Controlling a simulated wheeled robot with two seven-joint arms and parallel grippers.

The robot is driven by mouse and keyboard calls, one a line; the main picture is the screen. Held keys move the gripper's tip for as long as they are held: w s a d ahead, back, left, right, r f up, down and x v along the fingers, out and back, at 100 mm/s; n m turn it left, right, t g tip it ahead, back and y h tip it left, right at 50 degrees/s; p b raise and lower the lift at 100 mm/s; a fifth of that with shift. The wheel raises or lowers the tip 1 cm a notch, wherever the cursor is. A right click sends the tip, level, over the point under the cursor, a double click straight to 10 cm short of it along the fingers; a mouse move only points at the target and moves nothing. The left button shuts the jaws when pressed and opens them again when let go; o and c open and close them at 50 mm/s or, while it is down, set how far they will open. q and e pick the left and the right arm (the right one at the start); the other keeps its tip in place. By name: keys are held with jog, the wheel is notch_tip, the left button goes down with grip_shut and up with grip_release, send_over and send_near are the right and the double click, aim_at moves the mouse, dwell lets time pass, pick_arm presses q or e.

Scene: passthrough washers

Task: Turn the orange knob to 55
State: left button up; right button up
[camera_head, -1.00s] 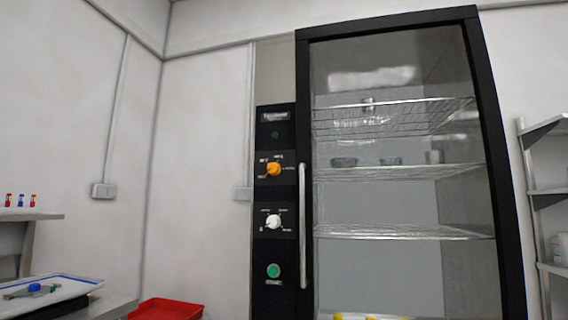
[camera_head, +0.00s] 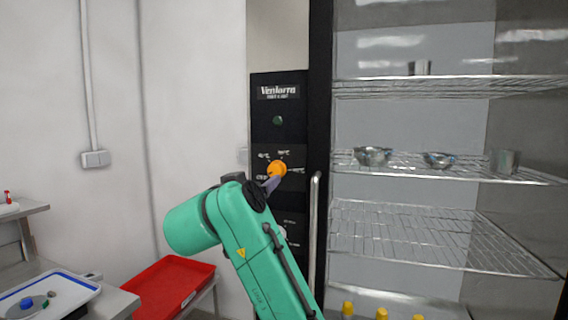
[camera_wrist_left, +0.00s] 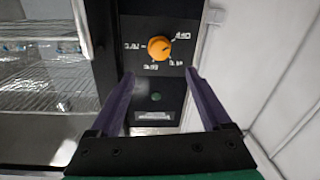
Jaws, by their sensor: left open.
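The orange knob (camera_head: 277,169) sits on the black control panel (camera_head: 263,219), with a printed scale around it. My left gripper (camera_head: 272,184) is right in front of the knob, and its fingertip overlaps the knob's lower left edge. In the left wrist view, which shows the panel upside down, the orange knob (camera_wrist_left: 159,48) lies just beyond the open fingers (camera_wrist_left: 159,73), roughly centred between them. Nothing is between the fingers. The scale numbers and the knob's exact setting are too small to read. My right gripper is not in view.
A white knob (camera_head: 282,234) below is mostly hidden by my left arm. A vertical door handle (camera_head: 315,230) stands close to the panel's right, beside the glass cabinet with wire shelves (camera_head: 400,210). A red tray (camera_head: 165,285) is at lower left.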

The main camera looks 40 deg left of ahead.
aim_at(275, 170)
pick_arm(q)
jog(key=p+x, duration=0.4)
jog(key=x, duration=0.8)
jog(key=shift+w+a+p, duration=0.1)
jog(key=shift+p, duration=0.25)
jog(key=c, duration=1.3)
